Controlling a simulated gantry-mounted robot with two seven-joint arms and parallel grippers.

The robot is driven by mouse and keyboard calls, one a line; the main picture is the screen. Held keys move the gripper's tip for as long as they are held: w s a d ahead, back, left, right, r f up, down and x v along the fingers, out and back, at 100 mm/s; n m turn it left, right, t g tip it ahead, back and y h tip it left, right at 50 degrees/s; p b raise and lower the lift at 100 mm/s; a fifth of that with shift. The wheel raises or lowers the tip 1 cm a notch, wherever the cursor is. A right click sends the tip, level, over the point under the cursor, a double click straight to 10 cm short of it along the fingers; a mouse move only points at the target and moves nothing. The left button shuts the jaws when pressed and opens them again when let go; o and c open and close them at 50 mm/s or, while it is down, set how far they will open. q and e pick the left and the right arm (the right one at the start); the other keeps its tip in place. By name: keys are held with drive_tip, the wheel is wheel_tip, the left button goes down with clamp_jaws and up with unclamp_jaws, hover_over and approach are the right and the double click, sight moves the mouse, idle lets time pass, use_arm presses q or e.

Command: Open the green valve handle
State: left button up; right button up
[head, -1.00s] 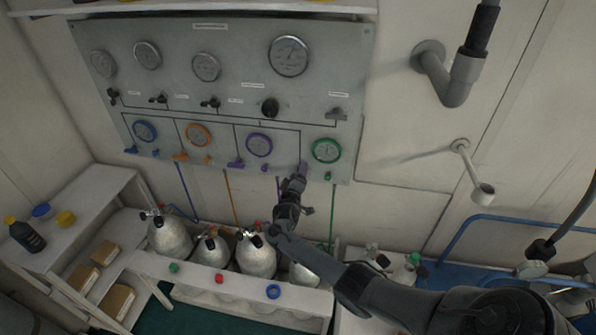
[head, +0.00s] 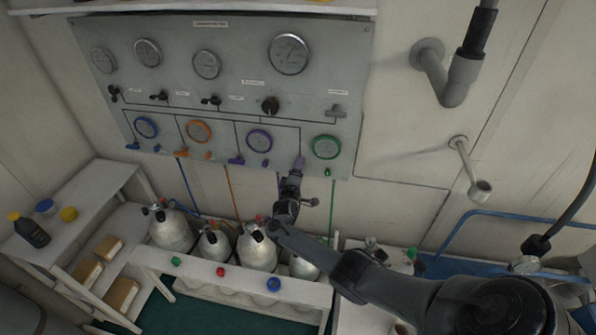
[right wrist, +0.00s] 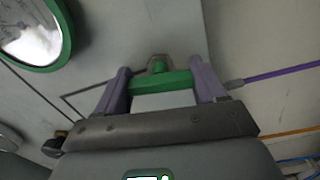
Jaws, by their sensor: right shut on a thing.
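The green valve handle (right wrist: 165,82) shows in the right wrist view as a green bar between my right gripper's two purple fingers (right wrist: 163,88). It spans from one finger to the other, with a grey stem behind it at the panel. My right gripper is shut on it. In the head view my right gripper (head: 298,165) reaches the lower right of the grey panel, just left of and below the green-ringed gauge (head: 326,147); it hides the handle there. That gauge also shows in the right wrist view (right wrist: 68,40). My left gripper is out of view.
Blue, orange and purple valve handles (head: 236,160) line the panel's (head: 225,75) lower edge to the left. Grey cylinders (head: 256,250) stand in a white rack below. A pipe (head: 455,85) and a wall bracket (head: 468,165) stick out at right.

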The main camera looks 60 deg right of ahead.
drive_tip(key=o, duration=1)
drive_tip(key=shift+o, duration=0.2)
drive_tip(key=shift+a, duration=0.1)
drive_tip(key=p+v, duration=0.1)
drive_tip(key=v, duration=0.9)
drive_tip(key=shift+s+a+p, duration=0.15)
drive_tip(key=shift+a+p, duration=0.2)
